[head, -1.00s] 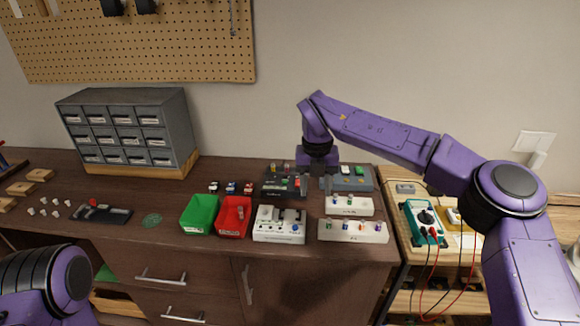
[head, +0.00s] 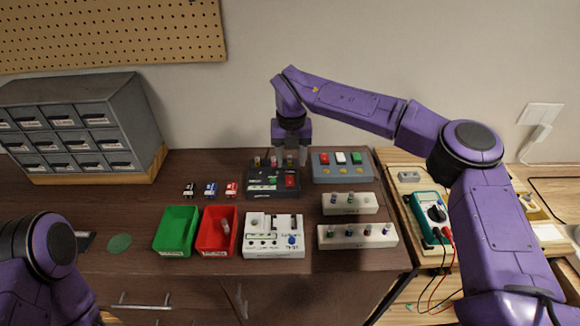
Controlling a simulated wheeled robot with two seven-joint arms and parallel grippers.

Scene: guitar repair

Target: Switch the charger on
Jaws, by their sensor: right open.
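The charger (head: 262,190) is a black box near the back of the dark bench, with small cells standing in its rear slots. A red switch (head: 291,181) is on its right part and a small green spot shows near its middle. I cannot tell the switch's position. My right gripper (head: 290,160) points down over the charger's back right, its fingers apart with no held thing visible. It partly hides the rear slots; I cannot tell whether it touches the charger. My left arm shows at the lower left, its gripper out of view.
A grey-blue box (head: 342,174) with red, white and green tops stands close right of the charger. In front are a white tester (head: 273,237), two white cell racks, and green (head: 175,232) and red (head: 207,240) bins. Drawers (head: 85,125) stand at the left.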

